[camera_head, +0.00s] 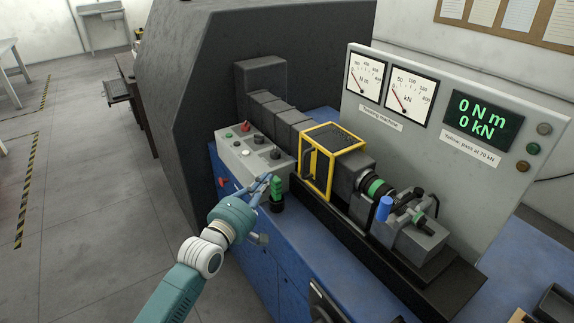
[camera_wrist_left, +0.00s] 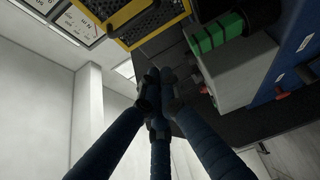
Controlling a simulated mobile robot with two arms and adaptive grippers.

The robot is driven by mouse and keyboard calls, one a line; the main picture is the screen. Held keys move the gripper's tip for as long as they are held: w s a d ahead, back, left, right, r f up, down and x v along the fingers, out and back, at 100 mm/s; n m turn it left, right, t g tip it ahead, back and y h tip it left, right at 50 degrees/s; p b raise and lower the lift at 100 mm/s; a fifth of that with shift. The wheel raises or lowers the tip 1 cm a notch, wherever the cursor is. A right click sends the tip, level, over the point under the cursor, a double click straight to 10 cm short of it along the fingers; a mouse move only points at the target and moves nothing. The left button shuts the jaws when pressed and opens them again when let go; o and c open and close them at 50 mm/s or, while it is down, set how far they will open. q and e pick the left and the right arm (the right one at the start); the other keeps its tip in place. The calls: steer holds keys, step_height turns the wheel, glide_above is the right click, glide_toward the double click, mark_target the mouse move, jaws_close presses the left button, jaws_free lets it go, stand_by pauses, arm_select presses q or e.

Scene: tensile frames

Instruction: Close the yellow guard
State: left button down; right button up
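The yellow guard (camera_head: 303,182) is a box-like yellow frame with dark mesh panels and a dark handle on its front side. It sits over the machine's shaft line, left of the exposed dark coupling with a green band (camera_head: 375,188). My left gripper (camera_head: 268,180) is in front of and to the left of the guard, apart from it, close to a green-and-black knob (camera_head: 277,190). In the left wrist view its fingers (camera_wrist_left: 158,85) come together with nothing seen between them. The guard (camera_wrist_left: 160,33) shows there beyond the fingertips. My right gripper is not in view.
A grey control box (camera_head: 240,158) with buttons stands left of the guard. A clamp with a blue cylinder (camera_head: 384,208) sits to the right on the dark rail. A gauge panel (camera_head: 430,130) with a green display reading zero rises behind. Open floor lies left.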

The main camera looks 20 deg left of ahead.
arm_select(q)
steer(key=w+d+p, duration=0.2)
steer(key=w, duration=0.8)
steer(key=s+d+p, duration=0.2)
steer(key=d, duration=0.1)
steer(key=shift+s+d+r, duration=0.15)
steer(key=shift+s+d, duration=0.05)
steer(key=shift+s, duration=0.05)
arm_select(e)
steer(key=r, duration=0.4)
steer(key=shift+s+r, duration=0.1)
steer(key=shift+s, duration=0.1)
arm_select(q)
steer(key=shift+w, duration=0.1)
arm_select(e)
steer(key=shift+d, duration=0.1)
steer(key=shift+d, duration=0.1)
